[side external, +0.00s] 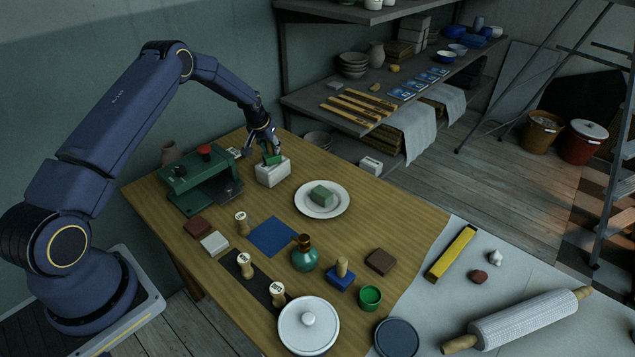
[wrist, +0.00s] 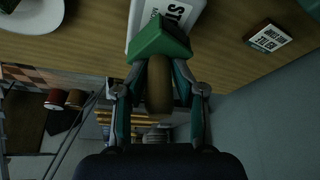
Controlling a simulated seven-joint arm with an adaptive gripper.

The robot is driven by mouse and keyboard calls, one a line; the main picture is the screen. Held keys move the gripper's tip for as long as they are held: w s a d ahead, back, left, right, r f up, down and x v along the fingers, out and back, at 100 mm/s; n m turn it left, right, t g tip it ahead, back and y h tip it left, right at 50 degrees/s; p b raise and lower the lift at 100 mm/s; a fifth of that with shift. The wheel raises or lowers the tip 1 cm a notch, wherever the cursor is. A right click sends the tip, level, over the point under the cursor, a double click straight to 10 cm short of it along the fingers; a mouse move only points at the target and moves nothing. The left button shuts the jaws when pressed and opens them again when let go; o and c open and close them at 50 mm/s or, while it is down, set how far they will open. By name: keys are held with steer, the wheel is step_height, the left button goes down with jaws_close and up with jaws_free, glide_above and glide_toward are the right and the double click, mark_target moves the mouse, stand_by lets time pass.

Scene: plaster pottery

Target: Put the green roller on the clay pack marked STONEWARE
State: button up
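The green roller is a green block with a rounded wooden handle (wrist: 160,85). In the side view its green part (side external: 272,159) shows at the top of the white clay pack (side external: 272,174), near the table's far edge. The pack also shows in the wrist view (wrist: 143,14), with partly covered black lettering that seems to begin "STO". My gripper (wrist: 159,72) has its fingers in on both sides of the handle and looks shut on it. In the side view my gripper (side external: 264,148) is right above the pack. I cannot tell whether the roller touches the pack.
A green press (side external: 200,182) with a red knob stands close left of the pack. A white plate (side external: 322,212) holding a green block is to the right. A small labelled piece (wrist: 268,38) lies beside the pack. Shelves (side external: 330,118) stand behind. Stamps and a jar fill the front.

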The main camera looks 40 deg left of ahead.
steer(key=shift+o, duration=0.5)
steer(key=shift+s+d+f, duration=0.1)
steer(key=shift+s+f, duration=0.1)
steer(key=shift+f, duration=0.05)
steer(key=shift+w+r, duration=0.1)
steer(key=shift+r, duration=0.35)
steer(key=s+d+r, duration=0.3)
steer(key=r, duration=0.5)
steer(key=s+d+r+m, duration=0.1)
steer(key=s+d+r, duration=0.25)
steer(key=r, duration=0.45)
steer(key=s+d+r, duration=0.3)
steer(key=d+r, duration=0.1)
steer(key=r, duration=0.4)
steer(key=s+d+r+m, duration=0.1)
steer(key=s+d+r, duration=0.25)
steer(key=s, duration=0.25)
steer(key=s+d+r+m+t+h, duration=0.1)
steer(key=s+d+r, duration=0.1)
steer(key=s+d, duration=0.25)
steer(key=s+d+r, duration=0.3)
steer(key=s, duration=0.3)
steer(key=s+d+f+m, duration=0.1)
steer(key=s+d, duration=0.3)
steer(key=s, duration=0.6)
steer(key=shift+s+f+m+h, duration=0.3)
steer(key=shift+s+f+h, duration=0.05)
steer(key=shift+s+h, duration=0.05)
